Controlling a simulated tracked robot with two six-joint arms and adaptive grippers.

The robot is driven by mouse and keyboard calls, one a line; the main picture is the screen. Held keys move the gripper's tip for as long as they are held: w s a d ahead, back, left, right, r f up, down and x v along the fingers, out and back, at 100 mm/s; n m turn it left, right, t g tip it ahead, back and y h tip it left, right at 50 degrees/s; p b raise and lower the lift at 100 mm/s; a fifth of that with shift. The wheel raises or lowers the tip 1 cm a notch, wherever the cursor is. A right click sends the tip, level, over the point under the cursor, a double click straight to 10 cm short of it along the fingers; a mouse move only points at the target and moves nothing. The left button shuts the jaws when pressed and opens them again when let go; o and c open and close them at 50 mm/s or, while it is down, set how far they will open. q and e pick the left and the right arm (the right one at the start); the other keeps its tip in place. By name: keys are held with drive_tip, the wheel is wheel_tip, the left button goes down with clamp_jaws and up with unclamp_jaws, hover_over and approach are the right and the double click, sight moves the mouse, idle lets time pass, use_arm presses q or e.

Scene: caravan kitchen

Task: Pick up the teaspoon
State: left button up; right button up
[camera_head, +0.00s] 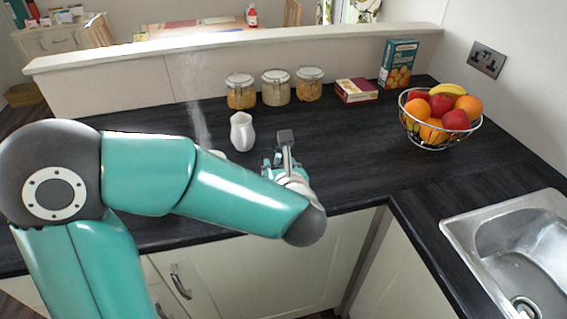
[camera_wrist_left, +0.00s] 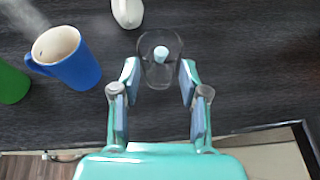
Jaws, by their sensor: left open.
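I cannot make out a teaspoon for certain in either view. In the left wrist view a clear glass (camera_wrist_left: 148,72) stands on the dark worktop with a small pale blue piece (camera_wrist_left: 161,54) showing in it; I cannot tell what that piece is. My left gripper (camera_wrist_left: 159,78) is open, its fingertips on either side of the glass in that view; contact cannot be judged. In the head view the left gripper (camera_head: 271,165) is mostly hidden behind my own forearm. My right gripper is not in view.
A steaming blue mug (camera_wrist_left: 72,65) and a green item (camera_wrist_left: 12,82) stand left of the gripper. A white jug (camera_head: 242,132), several jars, a box (camera_head: 356,90) and a fruit basket (camera_head: 440,140) are farther back. A sink (camera_head: 515,245) is at right.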

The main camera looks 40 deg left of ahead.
sight(278, 160)
use_arm(q)
drive_tip(key=shift+p+x, duration=0.4)
drive_tip(key=shift+x, duration=1.5)
drive_tip(key=shift+r, duration=0.1)
clamp_jaws()
